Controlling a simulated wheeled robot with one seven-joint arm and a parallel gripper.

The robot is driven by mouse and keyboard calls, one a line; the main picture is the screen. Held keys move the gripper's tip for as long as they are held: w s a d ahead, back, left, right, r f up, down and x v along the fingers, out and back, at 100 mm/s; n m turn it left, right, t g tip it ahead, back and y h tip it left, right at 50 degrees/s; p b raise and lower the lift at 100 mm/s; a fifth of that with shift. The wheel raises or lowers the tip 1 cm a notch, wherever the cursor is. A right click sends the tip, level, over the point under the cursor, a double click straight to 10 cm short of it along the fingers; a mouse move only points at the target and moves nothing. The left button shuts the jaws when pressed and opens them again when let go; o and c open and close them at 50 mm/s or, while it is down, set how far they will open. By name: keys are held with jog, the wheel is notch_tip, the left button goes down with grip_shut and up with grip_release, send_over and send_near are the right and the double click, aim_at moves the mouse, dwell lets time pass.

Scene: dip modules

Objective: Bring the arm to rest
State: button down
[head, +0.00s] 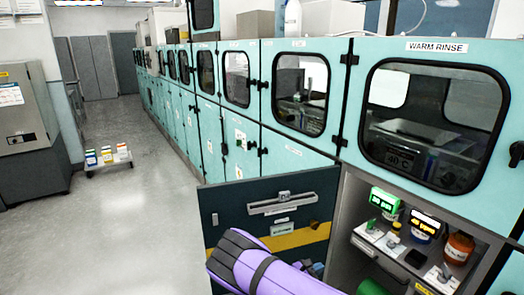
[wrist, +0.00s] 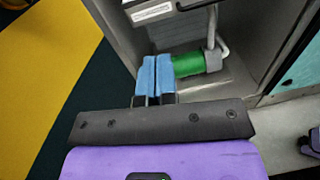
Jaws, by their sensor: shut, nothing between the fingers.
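My purple arm (head: 270,272) reaches in from the bottom of the head view, in front of an open lower cabinet. In the wrist view my gripper (wrist: 155,75) has its two blue fingers pressed together, with nothing between them. The fingertips are right beside a green cylinder (wrist: 187,64) on a grey pipe fitting inside the cabinet. I cannot tell whether they touch it. The fingers do not show clearly in the head view.
The open dark cabinet door (head: 270,212) with a yellow stripe stands left of the arm. A shelf holds an orange bottle (head: 459,248) and several small items. A low cart (head: 108,160) with boxes stands on the floor at left. The aisle floor (head: 110,225) is otherwise clear.

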jog(key=s+d+r+m+g+y, duration=0.3)
jog(key=r+m, duration=0.2)
jog(key=r, duration=0.9)
jog(key=s+d+r+m+g+y, duration=0.25)
jog(key=r+m, duration=0.25)
jog(key=r, duration=0.8)
jog(key=s+d+r+m+g+y, duration=0.2)
jog(key=s+r+m+g+y, duration=0.3)
jog(key=r, duration=0.9)
jog(key=s+d+r+m+t+y, duration=0.3)
jog(key=s+r+m+t, duration=0.1)
jog(key=s+r, duration=0.85)
jog(key=s+r+m+t+y, duration=0.1)
jog(key=s+r, duration=0.1)
jog(key=s, duration=0.5)
jog(key=s+a+r+m+t+y, duration=0.1)
jog(key=s+r+m+t, duration=0.1)
jog(key=s, duration=0.6)
jog(key=shift+r+m, duration=0.3)
jog(key=shift+r, duration=0.25)
jog(key=shift+s+t, duration=0.1)
jog(key=shift+t, duration=0.15)
